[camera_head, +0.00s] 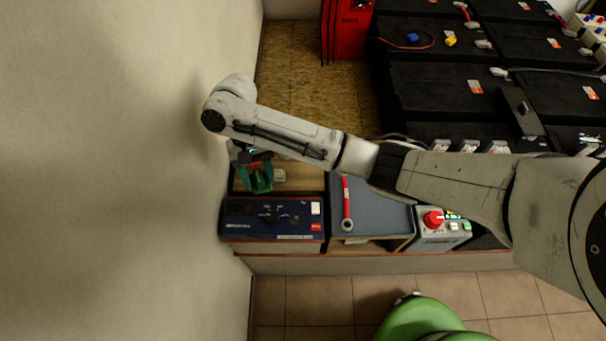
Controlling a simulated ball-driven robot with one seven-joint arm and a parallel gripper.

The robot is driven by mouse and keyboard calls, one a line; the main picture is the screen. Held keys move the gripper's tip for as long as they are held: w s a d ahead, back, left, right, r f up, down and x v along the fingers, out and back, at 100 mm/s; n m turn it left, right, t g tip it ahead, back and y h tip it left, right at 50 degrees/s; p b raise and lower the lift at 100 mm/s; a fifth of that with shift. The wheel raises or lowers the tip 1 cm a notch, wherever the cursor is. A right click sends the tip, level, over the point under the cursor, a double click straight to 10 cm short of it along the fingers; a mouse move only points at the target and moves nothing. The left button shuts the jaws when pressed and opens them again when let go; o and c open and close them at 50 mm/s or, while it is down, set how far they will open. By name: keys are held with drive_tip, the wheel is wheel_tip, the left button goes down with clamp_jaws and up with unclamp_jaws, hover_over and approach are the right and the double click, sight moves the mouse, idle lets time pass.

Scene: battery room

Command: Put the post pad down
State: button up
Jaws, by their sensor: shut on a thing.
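My gripper (256,163) is at the left, beside the wall, above the wooden surface behind the blue device. It is small and dark here, and my arm partly covers it. A green thing (262,182), seemingly the post pad, shows at the jaws, with a bit of red just above it. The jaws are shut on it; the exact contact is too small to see. I cannot tell whether it touches the surface below.
A blue device (266,218) stands in front, near the wall. A small pale block (279,175) lies right of the green thing. A red wrench (346,203) lies on a grey-blue tray (378,218). A control box (442,232) with a red button stands further right. Black batteries (440,90) fill the back right.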

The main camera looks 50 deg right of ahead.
drive_tip(key=shift+w+d+r+m+t+y, duration=0.1)
drive_tip(key=shift+m+t+y, duration=0.1)
drive_tip(key=shift+m, duration=0.4)
drive_tip(key=shift+w+d+r+m+t+y, duration=0.1)
drive_tip(key=shift+m+t+y, duration=0.1)
drive_tip(key=shift+m, duration=0.4)
drive_tip(key=shift+s+d+m+y, duration=0.2)
drive_tip(key=shift+d+m+y, duration=0.1)
drive_tip(key=shift+m, duration=0.7)
drive_tip(key=s+d+f+m+t+h+b, duration=0.1)
drive_tip(key=s+d+f+m+t+b, duration=0.15)
drive_tip(key=s+d+m+t, duration=0.9)
drive_tip(key=m+g, duration=0.5)
drive_tip(key=m, duration=0.1)
hover_over(306, 176)
drive_tip(key=s, duration=0.1)
drive_tip(key=f, duration=0.6)
drive_tip(key=d+f, duration=0.1)
drive_tip(key=f, duration=0.3)
drive_tip(key=shift+s, duration=0.1)
drive_tip(key=shift+w+a+f+b, duration=0.15)
drive_tip(key=shift+f+b, duration=0.25)
drive_tip(key=shift+f, duration=1.35)
drive_tip(key=shift+f, duration=0.3)
